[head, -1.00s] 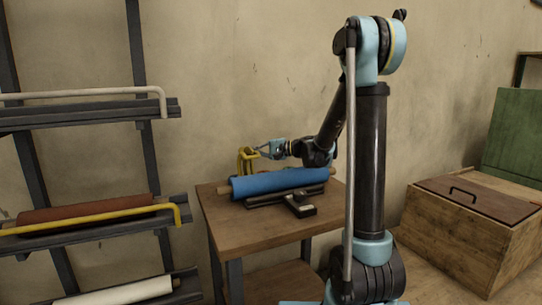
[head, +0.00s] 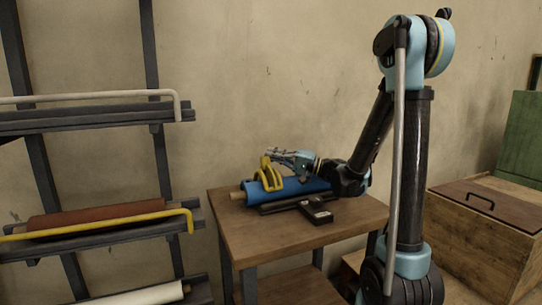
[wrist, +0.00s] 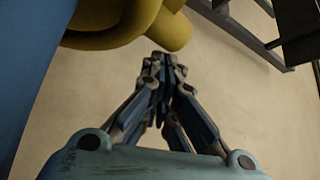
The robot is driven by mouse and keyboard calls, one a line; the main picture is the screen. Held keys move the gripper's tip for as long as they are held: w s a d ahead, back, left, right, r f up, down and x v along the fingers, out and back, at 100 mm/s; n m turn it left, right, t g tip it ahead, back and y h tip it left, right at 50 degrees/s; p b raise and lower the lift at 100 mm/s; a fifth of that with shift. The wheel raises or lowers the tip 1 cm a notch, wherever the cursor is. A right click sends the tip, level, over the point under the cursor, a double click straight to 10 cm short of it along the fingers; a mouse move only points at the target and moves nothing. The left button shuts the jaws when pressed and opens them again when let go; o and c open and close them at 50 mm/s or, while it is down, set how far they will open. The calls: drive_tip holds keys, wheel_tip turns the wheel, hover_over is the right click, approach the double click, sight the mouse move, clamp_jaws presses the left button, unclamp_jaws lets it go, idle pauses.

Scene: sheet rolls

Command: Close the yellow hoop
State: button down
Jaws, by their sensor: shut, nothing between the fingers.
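The yellow hoop (head: 267,172) is at the left part of the blue roll (head: 298,188) on the wooden table. It now leans over the roll; whether it is fully down on the roll I cannot tell. In the wrist view the thick yellow hoop (wrist: 125,22) fills the top, beside the blue roll (wrist: 22,70) at the left. My gripper (head: 271,153) is shut and empty, just above and beside the hoop. In the wrist view my gripper's fingertips (wrist: 162,62) are together just below the hoop; whether they touch it I cannot tell.
A black stand (head: 318,212) holds the roll on the table (head: 265,240). A rack at the left carries a brown roll (head: 100,214) with a yellow bar (head: 80,227) and a white roll (head: 145,295). A wooden crate (head: 470,240) stands at the right.

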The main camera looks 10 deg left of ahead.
sight(265, 172)
drive_tip(key=shift+s+d+f, duration=0.1)
drive_tip(key=shift+s+d, duration=0.35)
drive_tip(key=shift+s, duration=0.3)
drive_tip(key=shift+s+d+f, duration=0.3)
drive_tip(key=shift+s+d, duration=0.15)
drive_tip(key=shift+s, duration=0.3)
